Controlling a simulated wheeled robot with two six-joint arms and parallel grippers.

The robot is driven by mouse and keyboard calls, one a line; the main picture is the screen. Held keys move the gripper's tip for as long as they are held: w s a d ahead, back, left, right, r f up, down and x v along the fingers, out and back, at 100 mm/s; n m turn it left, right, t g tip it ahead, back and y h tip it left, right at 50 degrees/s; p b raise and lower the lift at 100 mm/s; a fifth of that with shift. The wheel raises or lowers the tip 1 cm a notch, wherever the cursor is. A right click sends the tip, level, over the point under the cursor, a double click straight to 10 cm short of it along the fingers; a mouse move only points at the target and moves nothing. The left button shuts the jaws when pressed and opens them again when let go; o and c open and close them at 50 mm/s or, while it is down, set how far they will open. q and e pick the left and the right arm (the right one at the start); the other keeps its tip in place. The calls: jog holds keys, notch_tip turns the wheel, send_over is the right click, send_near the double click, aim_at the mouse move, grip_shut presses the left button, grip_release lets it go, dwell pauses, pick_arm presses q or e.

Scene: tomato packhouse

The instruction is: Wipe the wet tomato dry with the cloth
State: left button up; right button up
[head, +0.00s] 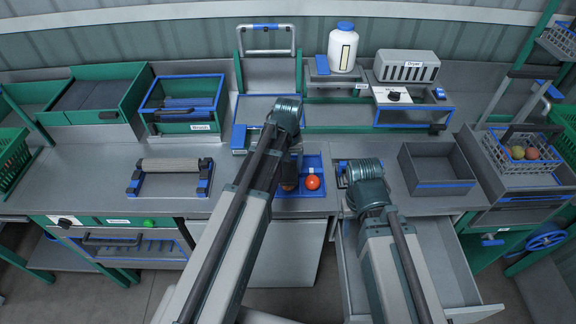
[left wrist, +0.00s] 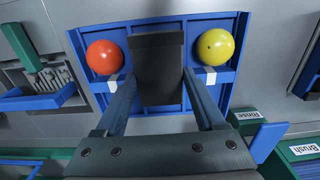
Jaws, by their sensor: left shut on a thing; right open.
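A blue tray (head: 322,163) lies on the bench in front of me and shows large in the left wrist view (left wrist: 172,24). A smooth red tomato (head: 312,182) sits in it, at the left in the left wrist view (left wrist: 104,57). A yellow tomato (left wrist: 215,50) sits at the right there; my arm mostly hides that side in the head view. My left gripper (left wrist: 161,78) is shut on a dark grey flat piece, apparently the cloth (left wrist: 158,65), between the tomatoes. Wetness cannot be made out.
A roller on a blue-ended stand (head: 172,178) is at left, a bin labelled Brush (head: 185,117) behind it. A white bottle (head: 343,46) and a Dryer unit (head: 407,66) stand at the back. An empty grey box (head: 437,172) and a wire basket (head: 523,158) are at right.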

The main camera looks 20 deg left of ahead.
aim_at(288, 178)
pick_arm(q)
jog(key=shift+s+d, duration=0.2)
jog(key=shift+s, duration=0.35)
jog(key=shift+c, duration=0.6)
jog(key=shift+s+d, duration=0.2)
jog(key=shift+s, duration=0.5)
jog(key=shift+s+d, duration=0.15)
jog(key=shift+s, duration=0.55)
jog(key=shift+w, duration=0.2)
jog(key=shift+w+a, duration=0.2)
jog(key=shift+w, duration=0.5)
jog(key=shift+w+a, duration=0.2)
jog(key=shift+w, duration=0.45)
jog(key=shift+w+a, duration=0.2)
jog(key=shift+w, duration=0.5)
jog(key=shift+s, duration=0.1)
jog(key=shift+s+d, duration=0.2)
jog(key=shift+s, duration=0.5)
jog(key=shift+s+d, duration=0.2)
jog(key=shift+s, duration=0.45)
jog(key=shift+s+d, duration=0.2)
jog(key=shift+s, duration=0.5)
jog(key=shift+w, duration=0.2)
jog(key=shift+w+a, duration=0.3)
jog(key=shift+w, duration=0.7)
jog(key=shift+w+a, duration=0.3)
jog(key=shift+w, duration=0.65)
